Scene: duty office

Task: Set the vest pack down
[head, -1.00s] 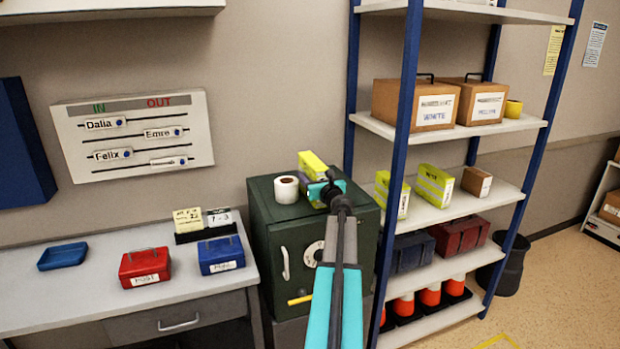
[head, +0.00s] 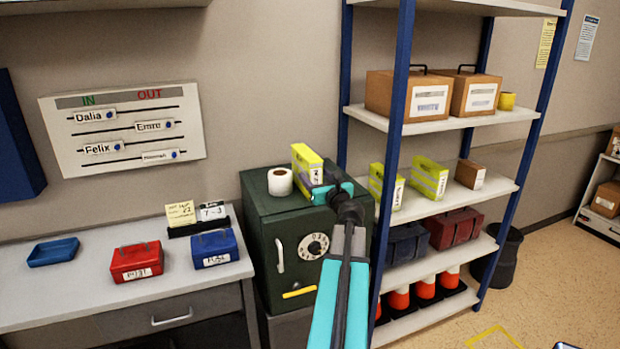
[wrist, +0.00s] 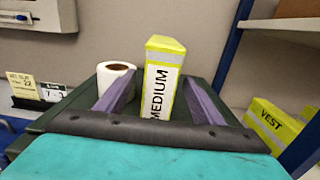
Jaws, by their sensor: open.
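The vest pack (head: 306,164) is yellow with silver bands and stands upright on top of the dark green safe (head: 262,205). In the wrist view the vest pack (wrist: 163,60) shows a white label reading MEDIUM. My gripper (head: 320,187) is at the pack in the head view. In the wrist view my gripper (wrist: 165,92) is open, with one purple finger on each side of the pack and a visible gap at its right. The pack's lower end is hidden behind my gripper.
A white roll (head: 280,181) stands just left of the pack on the safe. A blue-posted shelf (head: 440,205) rises close on the right, holding more yellow packs (head: 429,178). The desk (head: 75,300) at left holds red and blue boxes.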

